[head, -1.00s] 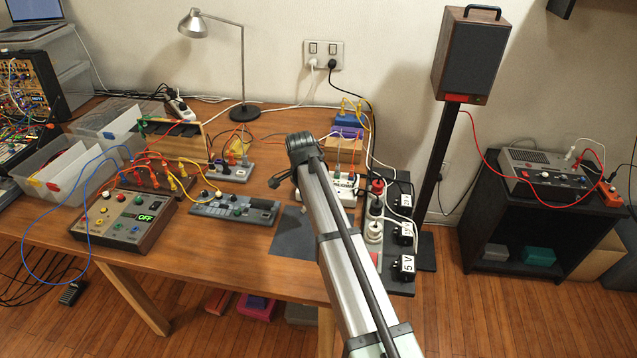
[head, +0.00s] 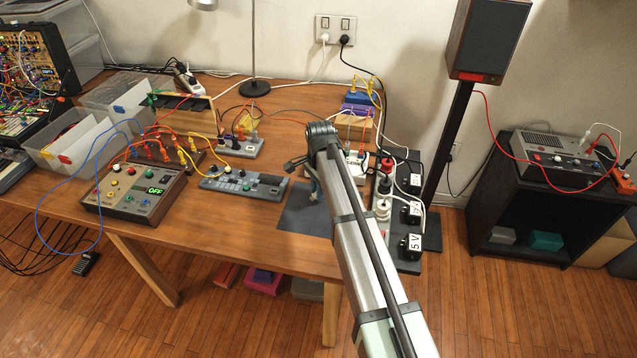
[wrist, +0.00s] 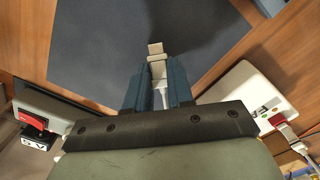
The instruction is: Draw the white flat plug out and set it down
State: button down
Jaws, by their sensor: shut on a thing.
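The white flat plug (wrist: 156,50) is between the blue fingers of my gripper (wrist: 158,80) in the wrist view, its end sticking out past the fingertips. My gripper is shut on it. The plug is over the dark grey mat (wrist: 100,45); I cannot tell how far above the mat it is. In the head view my gripper (head: 314,188) shows partly beside my arm, above the mat (head: 300,218), and the plug cannot be made out there. The white socket box (wrist: 240,92) lies right of my gripper in the wrist view, apart from the plug.
Black adapters (head: 413,213) and a white round plug (head: 383,208) crowd the strip right of my arm. A grey button panel (head: 243,185) lies left of the mat. A red switch (wrist: 32,119) shows at the wrist view's left. The mat looks bare.

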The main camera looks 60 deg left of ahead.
jog(key=shift+f, duration=0.7)
jog(key=c, duration=0.9)
grip_release()
jog(key=shift+r, duration=0.1)
notch_tip(320, 180, up, 14)
jog(key=shift+w, duration=0.15)
jog(key=shift+f, duration=0.2)
